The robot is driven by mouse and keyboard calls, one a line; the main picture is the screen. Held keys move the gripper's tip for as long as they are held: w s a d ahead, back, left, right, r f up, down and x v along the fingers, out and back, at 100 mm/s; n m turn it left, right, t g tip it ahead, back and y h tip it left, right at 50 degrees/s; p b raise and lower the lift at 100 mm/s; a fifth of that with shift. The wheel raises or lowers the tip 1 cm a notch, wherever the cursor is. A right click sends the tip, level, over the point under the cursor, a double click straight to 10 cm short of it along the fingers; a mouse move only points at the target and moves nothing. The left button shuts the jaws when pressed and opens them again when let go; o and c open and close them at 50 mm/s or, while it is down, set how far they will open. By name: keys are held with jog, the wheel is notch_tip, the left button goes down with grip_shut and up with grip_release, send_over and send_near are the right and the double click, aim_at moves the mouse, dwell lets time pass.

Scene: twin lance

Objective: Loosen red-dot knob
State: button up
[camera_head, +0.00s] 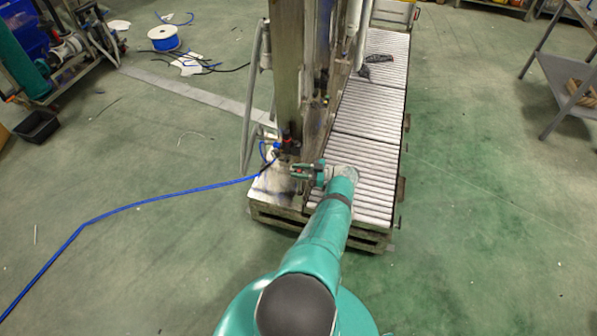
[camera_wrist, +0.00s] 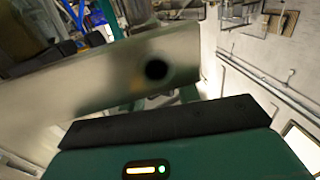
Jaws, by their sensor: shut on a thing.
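In the wrist view, a black pad (camera_wrist: 170,121) of my gripper lies below a blurred grey metal piece (camera_wrist: 100,85) with a dark round hole. No red dot shows there.
A roller conveyor (camera_head: 362,145) runs along the right of the machine. A bent metal rail (camera_head: 250,95) stands at its left. A blue hose (camera_head: 150,203) runs over the floor from the machine. A grey table (camera_head: 562,75) stands far right.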

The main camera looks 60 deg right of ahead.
jog(key=shift+s+r, duration=0.15)
jog(key=o, duration=0.8)
jog(key=shift+o, duration=0.9)
jog(key=shift+s+d, duration=0.1)
jog(key=shift+s, duration=0.05)
